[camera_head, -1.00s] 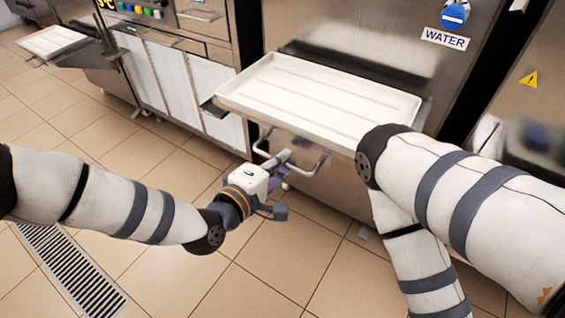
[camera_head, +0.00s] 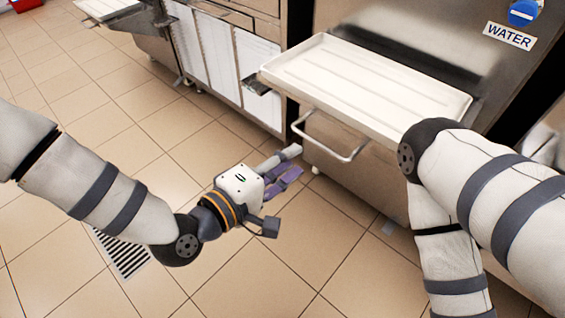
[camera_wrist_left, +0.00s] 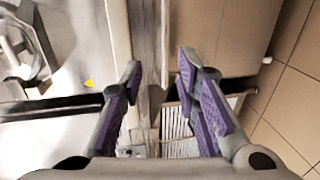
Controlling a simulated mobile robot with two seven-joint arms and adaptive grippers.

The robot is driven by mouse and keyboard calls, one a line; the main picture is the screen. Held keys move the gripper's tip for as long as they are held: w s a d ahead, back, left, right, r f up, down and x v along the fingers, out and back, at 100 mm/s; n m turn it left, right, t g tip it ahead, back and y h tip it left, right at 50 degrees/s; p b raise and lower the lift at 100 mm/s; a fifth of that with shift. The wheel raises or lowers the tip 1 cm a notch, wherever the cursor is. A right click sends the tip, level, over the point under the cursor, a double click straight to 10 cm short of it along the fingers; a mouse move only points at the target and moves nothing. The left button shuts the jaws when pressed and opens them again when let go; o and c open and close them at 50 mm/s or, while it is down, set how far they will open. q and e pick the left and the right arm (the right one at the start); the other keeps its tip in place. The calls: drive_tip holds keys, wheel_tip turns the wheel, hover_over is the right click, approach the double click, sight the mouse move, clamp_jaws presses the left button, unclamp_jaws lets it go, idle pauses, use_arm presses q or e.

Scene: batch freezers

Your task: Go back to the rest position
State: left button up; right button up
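My left gripper (camera_head: 291,164) is in the middle of the head view, over the tiled floor and in front of the freezer's handle bar. In the left wrist view my left gripper (camera_wrist_left: 160,88) shows two purple-padded fingers spread apart with nothing between them. It is open and empty, and appears apart from the handle. My right arm comes in from the right of the head view and bends downward. My right gripper is outside both views.
A white tray (camera_head: 330,66) sits on the freezer front above a metal handle bar (camera_head: 345,157). A WATER label (camera_head: 509,36) is at upper right. Another white tray (camera_head: 104,9) is at upper left. Tiled floor (camera_head: 60,265) with a drain grate (camera_head: 126,257) lies open at lower left.

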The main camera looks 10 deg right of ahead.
use_arm(q)
drive_tip(key=shift+v, duration=1.05)
drive_tip(key=s+a+f+m+g+y+p, duration=0.25)
drive_tip(key=s+a+f, duration=0.25)
drive_tip(key=s, duration=0.3)
drive_tip(key=s+a+f+m+g+y+p, duration=0.1)
drive_tip(key=s+a+f+g+y+p, duration=0.15)
drive_tip(key=s+a+f, duration=0.35)
drive_tip(key=s+a+m+g+y+p, duration=0.1)
drive_tip(key=s+a+m+g+y, duration=0.1)
drive_tip(key=s+a, duration=0.6)
drive_tip(key=s+a+r+m+g+y+p, duration=0.1)
drive_tip(key=s+a+g+y, duration=0.4)
drive_tip(key=s, duration=1)
drive_tip(key=a+p, duration=0.1)
drive_tip(key=a, duration=0.2)
drive_tip(key=shift+a+r+m, duration=0.25)
drive_tip(key=shift+a+m, duration=0.1)
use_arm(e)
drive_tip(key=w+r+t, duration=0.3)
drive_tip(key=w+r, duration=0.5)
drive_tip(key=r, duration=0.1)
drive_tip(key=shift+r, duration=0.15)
use_arm(q)
drive_tip(key=shift+w, duration=0.15)
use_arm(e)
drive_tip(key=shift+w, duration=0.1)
